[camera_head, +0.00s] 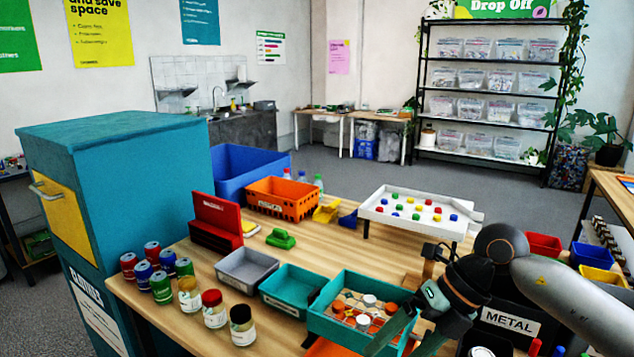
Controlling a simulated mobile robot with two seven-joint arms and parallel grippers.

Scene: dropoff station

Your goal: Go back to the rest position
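My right arm comes in from the right edge, and its gripper (402,345) hangs over the front right of the wooden table (330,258). Its two dark fingers point down and left and stand apart, with nothing seen between them; their ends reach the bottom edge of the picture. The gripper is just in front of and partly over the right side of a teal bin (335,327) that holds several round white and orange lids. My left gripper is not in view.
A grey bin (247,287) and another teal bin (283,308) stand left of it, with jars (214,310) and cans (161,288) along the edge. A white raised tray (375,212) stands behind. A black METAL bin (509,320) is beside the gripper. The table's middle is mostly clear.

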